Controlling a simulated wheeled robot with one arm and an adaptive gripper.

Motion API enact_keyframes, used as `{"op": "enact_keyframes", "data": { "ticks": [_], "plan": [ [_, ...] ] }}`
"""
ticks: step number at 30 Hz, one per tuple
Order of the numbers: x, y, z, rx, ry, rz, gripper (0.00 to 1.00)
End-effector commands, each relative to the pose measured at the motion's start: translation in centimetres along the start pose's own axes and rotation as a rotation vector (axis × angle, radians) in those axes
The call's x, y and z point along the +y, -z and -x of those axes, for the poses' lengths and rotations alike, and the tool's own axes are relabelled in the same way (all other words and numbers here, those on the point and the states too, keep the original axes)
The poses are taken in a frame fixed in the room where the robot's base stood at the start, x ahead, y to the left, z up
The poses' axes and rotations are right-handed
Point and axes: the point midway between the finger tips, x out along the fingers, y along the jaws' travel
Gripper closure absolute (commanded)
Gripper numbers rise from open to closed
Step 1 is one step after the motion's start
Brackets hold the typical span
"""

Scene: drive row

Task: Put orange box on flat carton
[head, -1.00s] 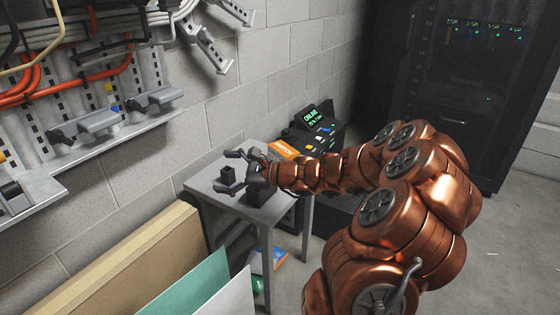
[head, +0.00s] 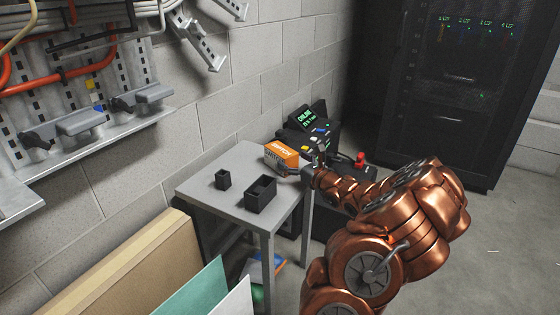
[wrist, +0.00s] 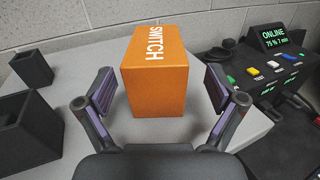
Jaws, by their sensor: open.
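The orange box (head: 281,153), marked SWITCH, stands on the grey table (head: 212,194) near its back right edge. In the wrist view the orange box (wrist: 158,82) stands straight ahead, between the fingers of my gripper (wrist: 159,90). The fingers are open, with a gap on each side of the box. In the head view my gripper (head: 303,168) is at the box's right side, partly hidden. I cannot tell for sure which thing is the flat carton; a large flat tan board or carton (head: 125,262) leans against the wall at lower left.
A small black cup (head: 222,180) and a black two-part holder (head: 261,194) stand on the table. A black console (head: 310,125) with a green display is behind the box. Teal and white panels stand at the front. Blue and green items lie under the table.

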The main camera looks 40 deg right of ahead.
Motion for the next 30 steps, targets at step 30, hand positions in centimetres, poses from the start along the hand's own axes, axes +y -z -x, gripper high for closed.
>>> {"op": "enact_keyframes", "data": {
  "ticks": [30],
  "plan": [
    [0.6, 0.1, -4.8, -0.001, -0.005, 0.002, 0.4]
  ]
}}
